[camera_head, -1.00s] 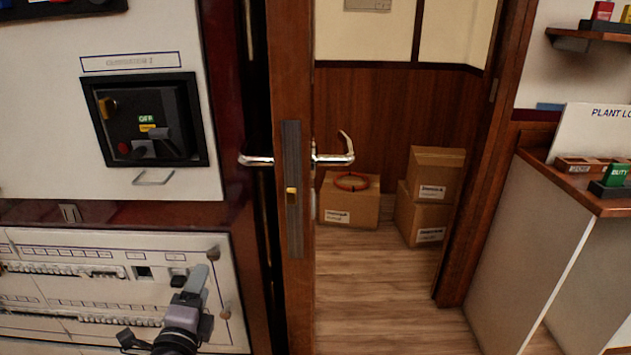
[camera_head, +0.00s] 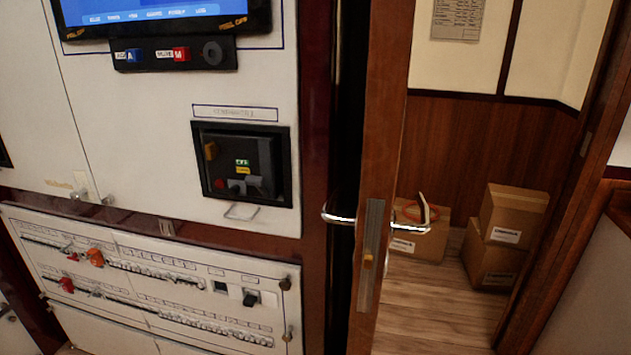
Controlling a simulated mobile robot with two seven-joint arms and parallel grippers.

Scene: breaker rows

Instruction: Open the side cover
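A black-framed recessed box (camera_head: 243,172) sits on the white wall panel, with switches and a green-and-yellow label inside. A thin wire handle (camera_head: 241,213) sticks out just below it. I cannot tell whether a clear cover lies over the box or which part is the side cover. Below is a long white breaker panel (camera_head: 150,283) with rows of white breakers, a few red and orange pieces and a black rotary switch (camera_head: 252,299). A round knob (camera_head: 286,284) is at its upper right corner. Neither of my grippers is in view.
A wooden door (camera_head: 383,150) with a metal lever handle (camera_head: 378,223) stands ajar right of the panels. Cardboard boxes (camera_head: 489,264) stand on the floor beyond it. A blue screen (camera_head: 150,12) and a button strip (camera_head: 175,54) are above.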

